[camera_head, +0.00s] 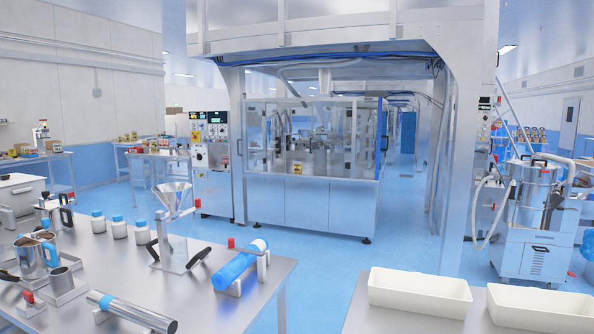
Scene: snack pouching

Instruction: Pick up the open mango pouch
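I cannot make out an open mango pouch anywhere in the head view. Neither of my grippers shows in this view. A steel funnel (173,198) on a metal stand rises from the steel table (215,300) at front left. Two black handle-like parts (198,257) spread from the base of the stand. No pouch is visible under the funnel or elsewhere on the table.
A blue cylinder (238,268) and a steel tube (135,312) lie on supports on this table. White jars (119,227) and steel jugs (32,257) stand further left. Two cream bins (420,292) sit on the right table. Blue floor separates the tables from an enclosed machine (305,200).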

